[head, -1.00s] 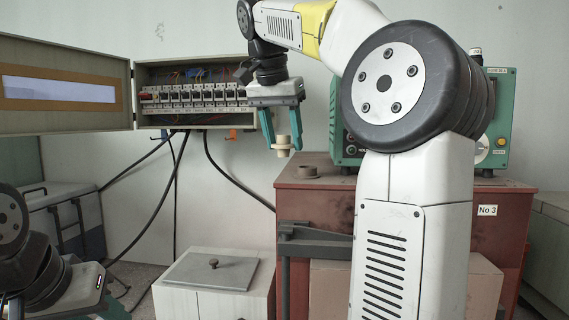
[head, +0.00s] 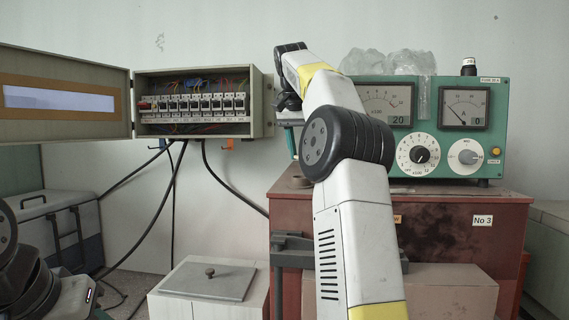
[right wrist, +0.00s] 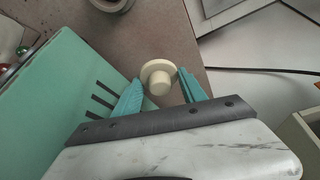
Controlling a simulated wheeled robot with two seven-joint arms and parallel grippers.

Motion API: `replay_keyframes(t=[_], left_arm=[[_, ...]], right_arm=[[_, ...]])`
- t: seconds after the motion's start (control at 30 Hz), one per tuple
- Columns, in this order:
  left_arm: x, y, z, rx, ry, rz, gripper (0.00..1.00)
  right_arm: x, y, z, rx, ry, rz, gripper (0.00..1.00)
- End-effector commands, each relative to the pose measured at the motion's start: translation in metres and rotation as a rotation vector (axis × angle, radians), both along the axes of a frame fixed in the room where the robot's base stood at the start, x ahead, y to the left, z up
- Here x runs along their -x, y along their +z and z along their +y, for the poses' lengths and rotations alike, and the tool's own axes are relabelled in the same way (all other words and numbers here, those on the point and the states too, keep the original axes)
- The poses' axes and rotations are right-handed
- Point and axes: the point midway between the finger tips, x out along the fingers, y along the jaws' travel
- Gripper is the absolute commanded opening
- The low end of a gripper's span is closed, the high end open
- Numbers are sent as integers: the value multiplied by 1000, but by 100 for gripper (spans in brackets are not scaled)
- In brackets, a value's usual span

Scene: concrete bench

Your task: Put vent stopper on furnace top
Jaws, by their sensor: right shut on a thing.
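The cream vent stopper (right wrist: 158,76), a round flange with a narrower knob, is held between the teal fingertips of my right gripper (right wrist: 162,88) in the right wrist view. In the head view my right gripper (head: 289,138) is mostly behind its own arm, and the stopper is hidden. The brown-red furnace (head: 450,215) stands at the right. A round vent collar (head: 299,182) sits on its top at the left; it shows at the upper edge of the right wrist view (right wrist: 112,4), apart from the stopper. Only the body of my left gripper (head: 72,300) shows, at the lower left.
A green meter box (head: 490,130) stands on the furnace's rear, close beside my right gripper in the wrist view (right wrist: 55,105). An open breaker box (head: 200,128) with hanging cables is on the wall. A lidded cabinet (head: 210,280) stands in front.

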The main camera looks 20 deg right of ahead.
Motion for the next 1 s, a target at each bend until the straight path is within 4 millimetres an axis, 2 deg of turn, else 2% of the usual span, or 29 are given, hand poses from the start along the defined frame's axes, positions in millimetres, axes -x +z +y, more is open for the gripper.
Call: replay_keyframes(t=[0.3, 0.77, 0.8, 0.9, 1.0], left_arm=[[0, 0, 0, 0, 0, 0, 41], [0, 0, 0, 0, 0, 0, 41], [0, 0, 0, 0, 0, 0, 41], [0, 0, 0, 0, 0, 0, 41], [0, 0, 0, 0, 0, 0, 41]], right_arm=[[1, -30, 0, 0, 1, 2, 9], [1, -36, 1, -1, 0, -1, 9], [1, -36, 1, -1, 0, -1, 55], [1, -36, 1, -1, 0, -1, 71], [0, -36, 1, -1, 0, -1, 71]])
